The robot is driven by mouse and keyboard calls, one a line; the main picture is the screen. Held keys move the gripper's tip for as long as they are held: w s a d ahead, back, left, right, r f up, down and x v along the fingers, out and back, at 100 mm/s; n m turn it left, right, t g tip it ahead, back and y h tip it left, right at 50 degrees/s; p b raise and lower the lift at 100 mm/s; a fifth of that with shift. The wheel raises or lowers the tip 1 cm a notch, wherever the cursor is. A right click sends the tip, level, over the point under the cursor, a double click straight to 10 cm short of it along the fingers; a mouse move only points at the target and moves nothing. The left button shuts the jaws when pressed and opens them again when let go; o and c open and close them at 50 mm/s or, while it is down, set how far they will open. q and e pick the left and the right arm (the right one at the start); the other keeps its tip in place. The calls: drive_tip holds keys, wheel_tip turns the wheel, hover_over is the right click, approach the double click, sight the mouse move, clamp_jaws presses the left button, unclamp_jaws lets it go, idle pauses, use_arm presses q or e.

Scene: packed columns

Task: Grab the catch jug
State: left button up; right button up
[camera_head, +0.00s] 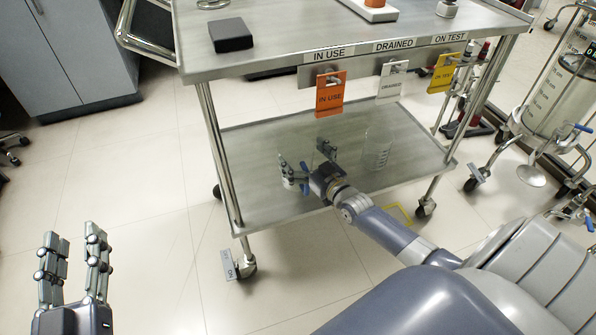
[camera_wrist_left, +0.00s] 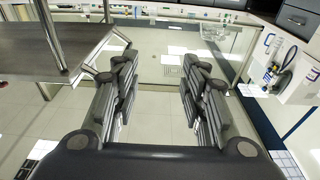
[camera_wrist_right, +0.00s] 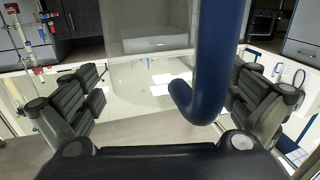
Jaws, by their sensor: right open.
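A clear vessel with a blue handle, apparently the catch jug, is by my right gripper on the trolley's lower shelf. Its blue handle (camera_head: 305,167) is small in the head view. In the right wrist view the handle (camera_wrist_right: 216,60) hangs large between the fingers, nearer the right-hand finger, with no visible contact. My right gripper (camera_head: 307,158) is open around the handle. The jug's clear body is hard to make out. My left gripper (camera_head: 72,245) is open and empty over the floor, left of the trolley.
A clear graduated beaker (camera_head: 378,150) stands on the lower shelf (camera_head: 258,140), right of my right gripper. Orange, white and yellow tags (camera_head: 331,94) hang from the upper shelf's edge above. A black block (camera_head: 231,35) lies on top. Floor at left is clear.

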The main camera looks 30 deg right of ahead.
drive_tip(key=c, duration=1.3)
drive_tip(key=shift+r, duration=0.2)
